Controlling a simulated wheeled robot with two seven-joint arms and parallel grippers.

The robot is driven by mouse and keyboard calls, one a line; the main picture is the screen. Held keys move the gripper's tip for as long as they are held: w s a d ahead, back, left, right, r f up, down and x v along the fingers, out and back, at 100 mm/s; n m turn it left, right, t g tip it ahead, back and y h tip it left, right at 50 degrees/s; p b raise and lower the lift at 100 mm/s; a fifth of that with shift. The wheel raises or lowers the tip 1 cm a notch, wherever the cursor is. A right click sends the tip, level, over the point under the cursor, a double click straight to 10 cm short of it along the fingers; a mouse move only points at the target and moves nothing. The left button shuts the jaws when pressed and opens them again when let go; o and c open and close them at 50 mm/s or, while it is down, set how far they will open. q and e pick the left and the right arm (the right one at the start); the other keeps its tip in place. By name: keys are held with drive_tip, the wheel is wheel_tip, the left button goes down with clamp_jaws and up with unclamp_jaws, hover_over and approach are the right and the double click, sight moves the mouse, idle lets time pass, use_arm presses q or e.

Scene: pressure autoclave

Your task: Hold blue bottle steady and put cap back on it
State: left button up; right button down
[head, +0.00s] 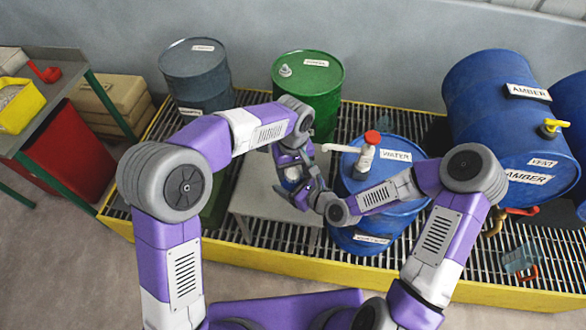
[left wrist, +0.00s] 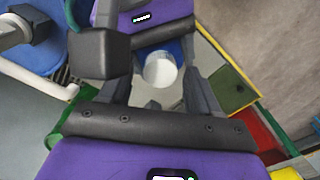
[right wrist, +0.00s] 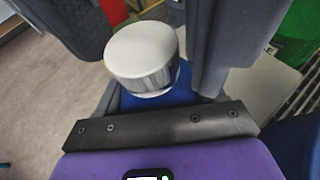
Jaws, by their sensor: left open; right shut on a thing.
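The blue bottle (head: 293,181) stands between my two grippers above a small grey table, mostly hidden by them in the head view. A pale grey cap (right wrist: 142,55) sits over its top; blue bottle body (right wrist: 157,100) shows just under it. Whether the cap is fully seated I cannot tell. The cap also shows in the left wrist view (left wrist: 160,70), between the left fingers. My left gripper (head: 288,162) is open around the cap area. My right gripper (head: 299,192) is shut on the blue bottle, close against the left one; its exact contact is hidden.
The small grey table (head: 262,207) stands on a yellow-edged grating (head: 350,265). A blue WATER drum (head: 405,222) with a red-topped pump (head: 368,148) is close on the right. Green (head: 318,75) and grey-blue (head: 197,70) drums stand behind. The grippers are crowded together.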

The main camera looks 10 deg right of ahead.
use_arm(q)
drive_tip(key=shift+r, duration=2.25)
drive_tip(key=shift+c, duration=0.3)
drive_tip(key=shift+r+n, duration=1.6)
drive_tip(key=shift+r, duration=0.15)
drive_tip(key=shift+f, duration=4.05)
